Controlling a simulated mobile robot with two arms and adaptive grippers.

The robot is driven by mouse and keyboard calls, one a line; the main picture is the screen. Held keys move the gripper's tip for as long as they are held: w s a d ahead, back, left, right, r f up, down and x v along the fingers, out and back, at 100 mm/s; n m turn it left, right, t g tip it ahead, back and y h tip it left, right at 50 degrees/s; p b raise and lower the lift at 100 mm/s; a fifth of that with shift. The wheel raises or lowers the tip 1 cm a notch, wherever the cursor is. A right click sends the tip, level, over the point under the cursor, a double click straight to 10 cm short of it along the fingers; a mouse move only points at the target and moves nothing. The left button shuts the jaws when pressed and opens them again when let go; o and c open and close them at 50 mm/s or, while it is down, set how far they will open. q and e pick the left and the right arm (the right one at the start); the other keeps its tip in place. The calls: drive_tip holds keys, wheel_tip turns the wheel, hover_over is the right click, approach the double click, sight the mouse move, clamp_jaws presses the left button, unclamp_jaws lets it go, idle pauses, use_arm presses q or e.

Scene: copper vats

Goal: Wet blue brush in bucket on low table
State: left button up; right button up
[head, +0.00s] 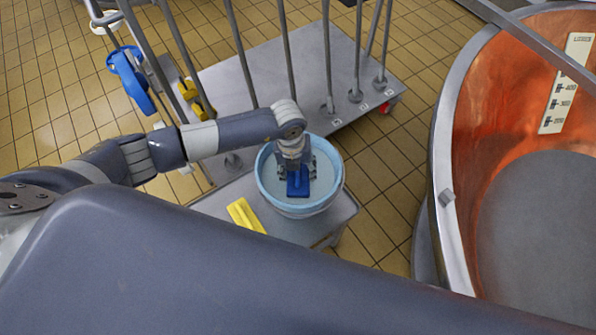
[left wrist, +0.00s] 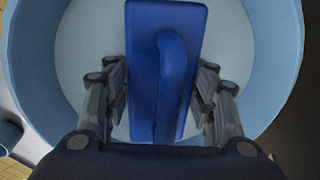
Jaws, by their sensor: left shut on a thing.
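The blue brush (head: 298,182) is in my left gripper (head: 297,172), which is shut on its handle. In the left wrist view the brush (left wrist: 146,50) has a flat block with a raised handle between the fingers of my left gripper (left wrist: 160,90). The light blue bucket (head: 268,200) stands on the low grey table (head: 338,222). The brush and fingertips are over or inside the bucket's opening. The bucket's wall (left wrist: 275,70) surrounds them in the left wrist view. I cannot tell whether the brush touches the liquid or bottom. My right gripper is out of view.
A yellow object (head: 246,215) lies on the table left of the bucket. A grey wheeled rack (head: 330,75) with several upright poles stands behind. A large copper vat (head: 450,130) is at the right. Tiled floor (head: 385,205) shows between table and vat.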

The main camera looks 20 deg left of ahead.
use_arm(q)
wheel_tip(320, 180, up, 12)
drive_tip(key=p, duration=1)
drive_tip(key=shift+r, duration=0.1)
idle(0.8)
